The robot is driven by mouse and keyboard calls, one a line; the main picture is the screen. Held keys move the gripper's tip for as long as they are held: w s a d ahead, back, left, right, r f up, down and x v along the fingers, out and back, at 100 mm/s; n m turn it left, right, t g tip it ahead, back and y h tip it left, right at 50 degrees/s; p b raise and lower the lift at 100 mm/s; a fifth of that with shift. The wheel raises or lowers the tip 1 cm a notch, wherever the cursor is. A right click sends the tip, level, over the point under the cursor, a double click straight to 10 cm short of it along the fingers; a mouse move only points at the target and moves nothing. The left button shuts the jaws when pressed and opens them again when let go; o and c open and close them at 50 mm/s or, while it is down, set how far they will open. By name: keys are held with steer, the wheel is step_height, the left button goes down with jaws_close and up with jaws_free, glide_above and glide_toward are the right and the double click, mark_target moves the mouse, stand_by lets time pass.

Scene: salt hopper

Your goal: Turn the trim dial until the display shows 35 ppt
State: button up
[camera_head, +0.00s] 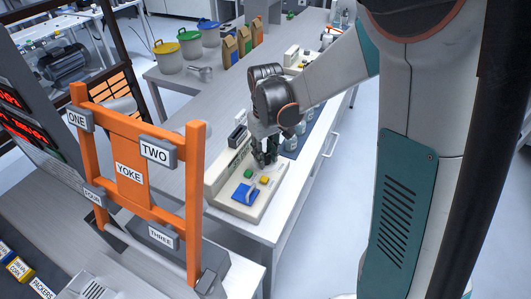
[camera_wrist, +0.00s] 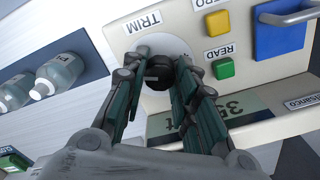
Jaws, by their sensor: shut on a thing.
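The black trim dial (camera_wrist: 158,72) sits on a round pale plate beside the TRIM label (camera_wrist: 143,22) in the wrist view. My gripper (camera_wrist: 160,62) has its fingers on both sides of the dial and is shut on it. The green-grey display (camera_wrist: 232,106) shows dark characters that look like 35 with a "t" near my fingers. My fingers cover part of it, so I cannot read the full line. In the head view my gripper (camera_head: 264,157) reaches down onto the beige instrument (camera_head: 225,203); the dial is hidden there.
The instrument carries a green READ button (camera_wrist: 222,69), a yellow button (camera_wrist: 218,22) and a blue panel with a handle (camera_wrist: 280,38). Bottles (camera_wrist: 57,73) stand beside it on a dark mat. An orange YOKE frame (camera_head: 130,172) stands at the left of the head view.

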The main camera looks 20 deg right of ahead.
mark_target(266, 156)
steer(key=shift+n, duration=0.4)
steer(key=o, duration=1.1)
steer(key=shift+r, duration=0.1)
step_height(266, 156, up, 12)
steer(key=shift+f, duration=0.1)
